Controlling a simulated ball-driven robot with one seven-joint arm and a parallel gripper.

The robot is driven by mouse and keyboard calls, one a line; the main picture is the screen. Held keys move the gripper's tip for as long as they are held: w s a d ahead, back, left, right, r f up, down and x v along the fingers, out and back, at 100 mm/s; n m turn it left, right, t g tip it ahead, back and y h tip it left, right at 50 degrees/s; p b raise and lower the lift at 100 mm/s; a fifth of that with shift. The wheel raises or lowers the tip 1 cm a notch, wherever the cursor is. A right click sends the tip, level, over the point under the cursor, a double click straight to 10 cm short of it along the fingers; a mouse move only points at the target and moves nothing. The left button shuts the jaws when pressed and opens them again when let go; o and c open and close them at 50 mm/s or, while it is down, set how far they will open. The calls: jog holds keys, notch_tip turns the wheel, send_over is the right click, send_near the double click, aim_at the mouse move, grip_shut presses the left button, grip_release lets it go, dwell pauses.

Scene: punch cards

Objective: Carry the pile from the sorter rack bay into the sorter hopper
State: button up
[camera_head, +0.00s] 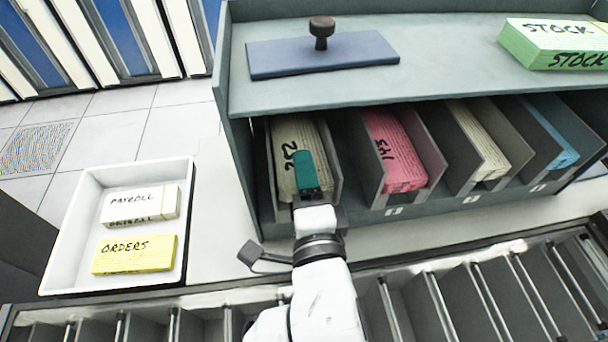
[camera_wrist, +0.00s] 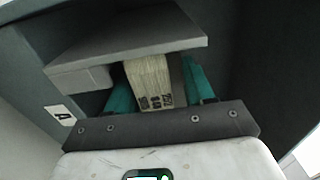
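A tan pile (camera_head: 290,138) of cards marked "252" lies in the leftmost bay of the grey sorter rack (camera_head: 240,155). It also shows in the wrist view (camera_wrist: 150,82), under a grey ledge, beside a bay label "A" (camera_wrist: 59,115). My gripper (camera_head: 305,170) reaches into this bay. In the wrist view its teal fingers (camera_wrist: 162,92) stand on either side of the pile, apart from each other. A gap shows between the pile and the right finger; whether the left finger touches is unclear. I cannot pick out the hopper for certain.
Other bays hold a pink pile (camera_head: 392,150), a tan pile (camera_head: 480,138) and a blue pile (camera_head: 548,130). A stamp (camera_head: 321,32) and "STOCK" cards (camera_head: 560,42) are on top. A white tray (camera_head: 75,240) holds "PAYROLL" and "ORDERS" packs. Slotted pockets (camera_head: 450,300) line the front.

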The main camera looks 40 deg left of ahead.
jog(key=shift+r, duration=0.25)
jog(key=v, duration=0.7)
dwell(1.0)
jog(key=shift+r+g+h+p, duration=0.1)
jog(key=shift+g+h+p, duration=0.2)
jog(key=shift+p, duration=0.95)
jog(key=shift+s+p, duration=0.1)
jog(key=shift+p, duration=0.35)
jog(key=shift+c, duration=0.4)
grip_shut()
dwell(0.5)
